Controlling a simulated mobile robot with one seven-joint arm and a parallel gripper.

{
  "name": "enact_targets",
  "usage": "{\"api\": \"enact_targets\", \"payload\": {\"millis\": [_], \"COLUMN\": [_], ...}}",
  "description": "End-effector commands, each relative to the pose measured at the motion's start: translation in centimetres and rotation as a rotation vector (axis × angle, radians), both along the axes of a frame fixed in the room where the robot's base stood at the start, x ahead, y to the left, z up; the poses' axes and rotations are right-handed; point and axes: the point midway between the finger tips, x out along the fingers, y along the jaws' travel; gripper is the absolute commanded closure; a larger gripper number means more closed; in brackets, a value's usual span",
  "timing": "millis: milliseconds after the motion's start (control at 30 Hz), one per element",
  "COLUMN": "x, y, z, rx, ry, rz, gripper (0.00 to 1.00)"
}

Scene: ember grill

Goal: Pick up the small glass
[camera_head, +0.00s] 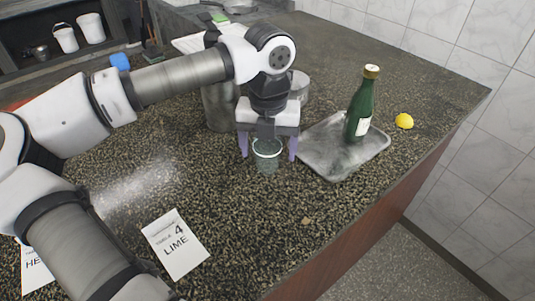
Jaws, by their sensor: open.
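The small glass (267,161) is clear and greenish, and stands upright on the speckled dark counter (240,215) near the middle of the view. My gripper (268,150) points down over the glass, with one purple-grey finger on its left and one on its right. The fingers are open and spread wider than the glass. They look apart from it, but the exact height of the fingertips against the rim is hard to tell.
A metal tray (325,165) holding a green bottle (361,108) stands close on the right, with a lemon (404,121) beyond. Metal containers (220,107) stand behind my gripper. A card reading LIME (175,244) lies in front. The counter's right edge drops to the floor.

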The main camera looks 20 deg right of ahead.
Motion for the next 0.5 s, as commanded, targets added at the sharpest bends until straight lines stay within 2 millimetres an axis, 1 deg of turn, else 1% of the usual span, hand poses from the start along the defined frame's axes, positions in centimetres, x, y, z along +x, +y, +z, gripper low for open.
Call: {"api": "enact_targets", "payload": {"millis": [100,200,300,467,500], "x": [-0.2,-0.2,-0.1,-0.1,-0.1], "y": [0.2,0.2,0.1,0.2,0.2], "z": [-1.6,-2.6,-3.0,-3.0,-3.0], "rx": [-0.001,-0.001,0.000,0.000,0.000], "ry": [0.004,0.001,0.000,0.000,0.000], "rz": [-0.001,-0.002,-0.001,0.000,0.000], "gripper": [0.22,0.22,0.22,0.22,0.26]}}
